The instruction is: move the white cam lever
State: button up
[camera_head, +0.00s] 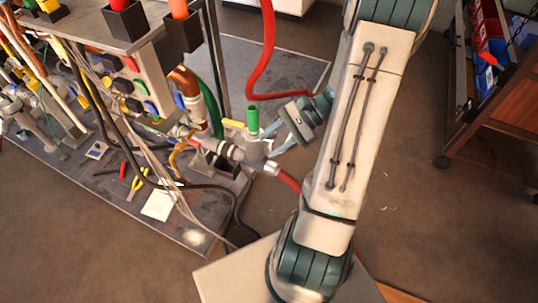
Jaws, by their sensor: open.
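A pale grey-white fitting (256,147) stands upright near the right edge of the platform, with a green cap (253,120) above it and a yellow handle (233,124) to its left. A whitish pipe piece (229,150) adjoins it on the left. The white cam lever is too small to tell apart from these pale parts. My gripper (273,144) is just right of the fitting, its fingers open and pointing left toward it. I cannot tell whether a finger touches the fitting. My arm hides what lies behind it.
A red hose (267,60) rises behind my gripper, and another red hose with a white end (271,168) lies just below. Black cables (215,188), pliers (139,184) and a paper (161,202) are on the platform. A shelf with bins (488,45) stands right. Floor around is mostly clear.

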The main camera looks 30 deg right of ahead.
jog(key=w+d+f+m+t+y+b, duration=0.15)
jog(key=d+f+m+t+b, duration=0.45)
jog(key=f, duration=0.6)
jog(key=m+t+h+b, duration=0.2)
jog(key=m+t+b, duration=0.2)
jog(key=m+t, duration=0.3)
send_near(271, 150)
jog(key=b+x, duration=0.1)
jog(key=x, duration=0.2)
jog(key=f+b+x, duration=0.1)
jog(key=x, duration=0.3)
jog(key=d+b+x, duration=0.1)
jog(key=x, duration=0.2)
jog(key=shift+w+a+f, duration=0.3)
jog(key=shift+w+f, duration=0.1)
jog(key=shift+w, duration=0.25)
jog(key=shift+c, duration=0.3)
grip_shut()
